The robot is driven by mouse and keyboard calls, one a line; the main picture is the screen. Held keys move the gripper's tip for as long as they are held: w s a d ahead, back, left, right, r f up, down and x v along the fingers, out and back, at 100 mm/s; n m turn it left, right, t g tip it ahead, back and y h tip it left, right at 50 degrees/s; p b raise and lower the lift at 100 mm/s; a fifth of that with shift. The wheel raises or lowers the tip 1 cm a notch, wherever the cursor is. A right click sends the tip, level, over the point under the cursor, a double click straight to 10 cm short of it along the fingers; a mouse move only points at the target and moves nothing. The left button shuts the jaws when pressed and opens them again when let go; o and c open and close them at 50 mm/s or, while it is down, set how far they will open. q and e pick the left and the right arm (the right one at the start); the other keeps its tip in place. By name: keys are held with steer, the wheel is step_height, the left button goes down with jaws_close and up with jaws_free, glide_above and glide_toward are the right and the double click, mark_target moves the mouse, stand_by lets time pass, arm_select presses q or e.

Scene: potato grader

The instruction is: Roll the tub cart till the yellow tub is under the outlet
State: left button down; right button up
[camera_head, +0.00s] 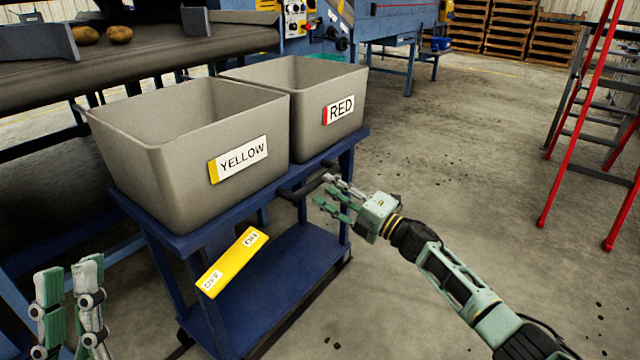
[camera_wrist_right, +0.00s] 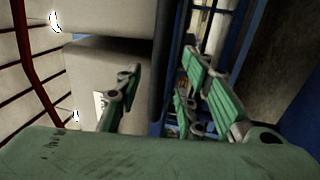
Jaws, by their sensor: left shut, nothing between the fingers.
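The blue tub cart (camera_head: 185,243) carries two grey tubs. The tub labelled YELLOW (camera_head: 130,150) is at the left, and the tub labelled RED (camera_head: 345,85) stands behind it to the right. Both look empty as far as I can see inside. A dark handle (camera_head: 300,188) sticks out from the cart's near side. My right gripper (camera_head: 325,190) is open at the handle; in the right wrist view a dark bar (camera_wrist_right: 163,60) shows between its spread fingers. My left gripper (camera_head: 70,280) is shut and empty at the bottom left, apart from the cart. I cannot pick out the outlet.
A dark conveyor belt (camera_head: 100,62) with two potatoes (camera_head: 119,34) runs behind the tubs. A yellow card (camera_head: 231,263) shows at the cart's front. A red-railed ladder (camera_head: 575,120) stands at the right. Concrete floor (camera_head: 460,150) between cart and ladder is clear.

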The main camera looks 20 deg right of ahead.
steer(key=v, duration=0.7)
steer(key=shift+s+d, duration=0.2)
